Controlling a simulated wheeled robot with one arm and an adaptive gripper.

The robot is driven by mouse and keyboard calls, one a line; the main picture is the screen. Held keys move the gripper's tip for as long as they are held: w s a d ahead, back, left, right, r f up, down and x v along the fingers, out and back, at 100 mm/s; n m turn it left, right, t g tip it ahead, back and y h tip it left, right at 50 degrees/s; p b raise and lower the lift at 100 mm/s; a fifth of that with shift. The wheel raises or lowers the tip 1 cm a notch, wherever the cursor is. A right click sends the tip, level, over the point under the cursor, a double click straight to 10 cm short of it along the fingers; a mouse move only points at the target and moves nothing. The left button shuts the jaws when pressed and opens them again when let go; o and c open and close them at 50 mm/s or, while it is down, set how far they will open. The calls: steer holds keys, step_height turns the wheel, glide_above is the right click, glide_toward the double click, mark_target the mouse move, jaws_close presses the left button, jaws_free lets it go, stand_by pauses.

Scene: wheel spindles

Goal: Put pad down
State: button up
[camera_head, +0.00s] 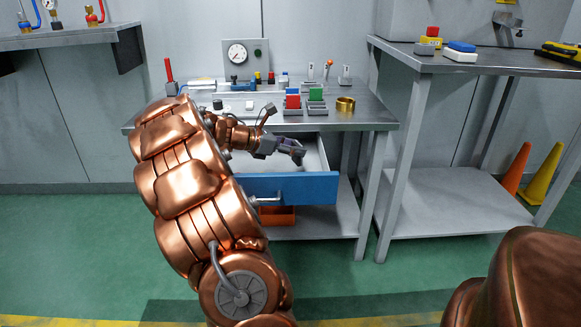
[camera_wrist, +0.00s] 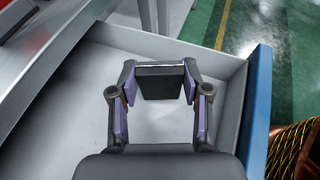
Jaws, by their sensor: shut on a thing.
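My gripper (camera_wrist: 160,90) is shut on a dark, flat-faced pad (camera_wrist: 160,82), which sits between the purple-lined fingertips. The open drawer (camera_wrist: 225,105) lies below them, with pale inner walls and a bare floor around the gripper. In the head view, my gripper (camera_head: 292,152) is over the open drawer, whose blue front (camera_head: 310,188) faces me. The pad is too small there to tell apart from the fingers. I cannot tell whether the pad touches the drawer floor.
An orange bin (camera_head: 278,216) is below. A second table (camera_head: 440,62) stands right, with cones (camera_head: 542,175) beside it.

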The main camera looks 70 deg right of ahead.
mark_target(294, 161)
step_height(294, 161, down, 5)
steer(key=shift+b, duration=1.1)
steer(key=shift+r, duration=0.1)
steer(key=o, duration=1.2)
steer(key=shift+c, duration=0.2)
steer(key=shift+w, duration=0.1)
steer(key=p+v, duration=0.4)
steer(key=v, duration=0.8)
steer(key=shift+a, duration=0.1)
